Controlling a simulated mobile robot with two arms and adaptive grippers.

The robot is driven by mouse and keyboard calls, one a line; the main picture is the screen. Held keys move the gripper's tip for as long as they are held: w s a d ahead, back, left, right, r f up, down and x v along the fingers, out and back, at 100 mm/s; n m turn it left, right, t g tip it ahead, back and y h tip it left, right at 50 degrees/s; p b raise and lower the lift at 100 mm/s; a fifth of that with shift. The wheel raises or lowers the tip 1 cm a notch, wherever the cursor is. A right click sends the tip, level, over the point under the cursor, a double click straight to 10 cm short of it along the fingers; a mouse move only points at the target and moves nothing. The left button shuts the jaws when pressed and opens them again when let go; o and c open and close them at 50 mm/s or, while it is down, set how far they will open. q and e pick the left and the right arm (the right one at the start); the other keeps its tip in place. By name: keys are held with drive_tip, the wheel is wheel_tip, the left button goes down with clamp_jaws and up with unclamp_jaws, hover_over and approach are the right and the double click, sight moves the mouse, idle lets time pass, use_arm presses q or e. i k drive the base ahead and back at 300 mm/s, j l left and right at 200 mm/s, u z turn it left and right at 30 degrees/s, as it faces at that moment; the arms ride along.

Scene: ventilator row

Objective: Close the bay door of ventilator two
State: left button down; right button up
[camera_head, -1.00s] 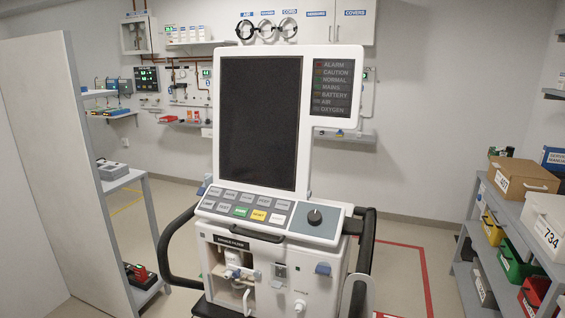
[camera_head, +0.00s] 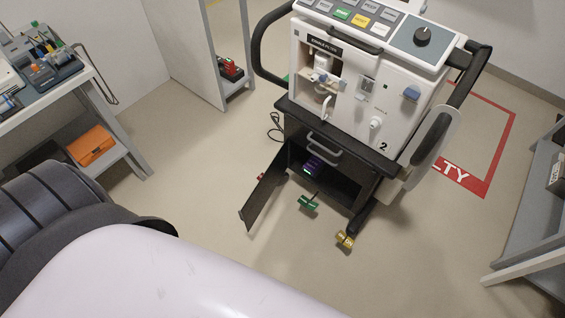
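Ventilator two (camera_head: 370,90) is a white unit on a dark wheeled cart, marked with a "2" on its front, in the upper middle of the head view. Below it is an open bay (camera_head: 340,180) in the cart. The dark bay door (camera_head: 266,190) stands wide open, swung out toward the lower left from the bay's left side. A purple and dark item with a small green light (camera_head: 314,166) is inside the bay. A grey handle (camera_head: 323,150) is above the opening. Neither of my grippers is in view.
A workbench (camera_head: 100,75) with an orange box (camera_head: 91,145) stands left, a grey shelf (camera_head: 540,200) right. Floor before the door is clear.

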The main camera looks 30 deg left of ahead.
sight(252, 210)
drive_tip(key=j+z, duration=0.35)
drive_tip(key=j, duration=0.25)
drive_tip(key=k+j+z, duration=0.15)
drive_tip(key=j+z, duration=0.25)
drive_tip(key=j, duration=0.2)
drive_tip(key=k+j, duration=0.1)
drive_tip(key=j, duration=0.25)
drive_tip(key=k+j, duration=0.1)
drive_tip(key=j, duration=0.3)
drive_tip(key=k+j, duration=0.1)
drive_tip(key=j, duration=0.25)
drive_tip(key=j+z, duration=0.1)
drive_tip(key=j, duration=0.3)
drive_tip(key=k+j, duration=0.2)
drive_tip(key=j, duration=0.15)
